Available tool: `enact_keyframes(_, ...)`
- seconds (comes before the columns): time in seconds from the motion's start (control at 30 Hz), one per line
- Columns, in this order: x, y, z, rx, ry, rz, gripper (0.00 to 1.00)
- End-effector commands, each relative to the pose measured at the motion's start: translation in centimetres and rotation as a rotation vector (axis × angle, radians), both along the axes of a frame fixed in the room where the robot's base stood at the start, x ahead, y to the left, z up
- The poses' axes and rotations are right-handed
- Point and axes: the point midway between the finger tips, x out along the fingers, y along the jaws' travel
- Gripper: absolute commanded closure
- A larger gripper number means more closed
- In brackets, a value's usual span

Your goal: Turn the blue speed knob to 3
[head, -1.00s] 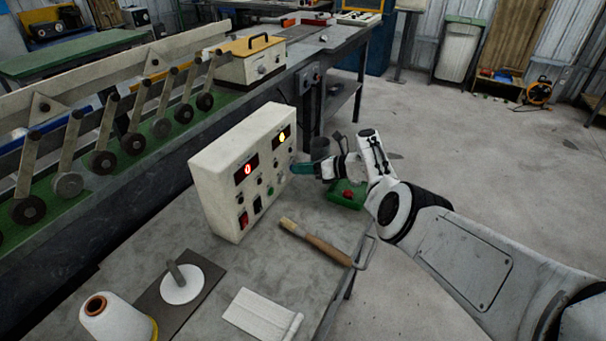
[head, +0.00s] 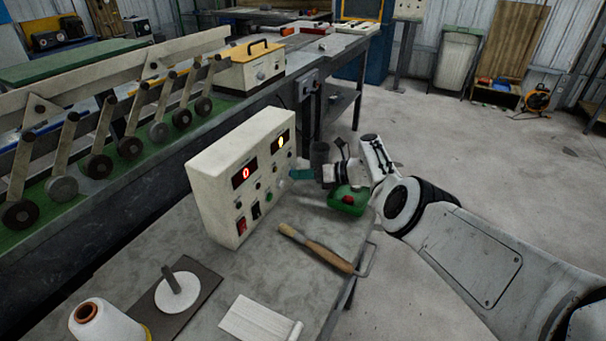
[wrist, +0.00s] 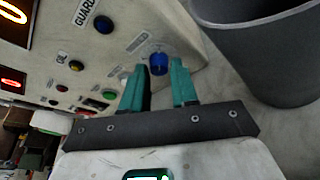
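The blue speed knob (wrist: 158,64) sits on the face of the white control box, near its edge. In the wrist view my gripper (wrist: 160,78) is open, with its two teal fingers reaching toward the knob, one on each side of it. I cannot tell whether the fingers touch it. In the head view the control box (head: 212,172) stands on the grey table, and my gripper (head: 298,173) is at its right end; the knob is hidden there. The box has a red display (head: 244,174) reading 0 and a yellow display (head: 282,141) whose digit is unclear.
A dark grey cup (wrist: 262,50) stands close beside the box. A green and red object (head: 349,199) lies below my wrist.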

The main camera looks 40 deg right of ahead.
Motion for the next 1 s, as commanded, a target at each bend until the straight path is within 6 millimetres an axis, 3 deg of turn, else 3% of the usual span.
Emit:
enact_keyframes(0.2,0.1,-0.1,0.1,-0.001,-0.003,-0.001,0.52)
enact_keyframes(0.57,-0.6,-0.6,0.7,0.0,-0.004,-0.003,0.52)
enact_keyframes(1.0,-6.8,-4.5,2.7,-0.001,-0.003,-0.005,0.52)
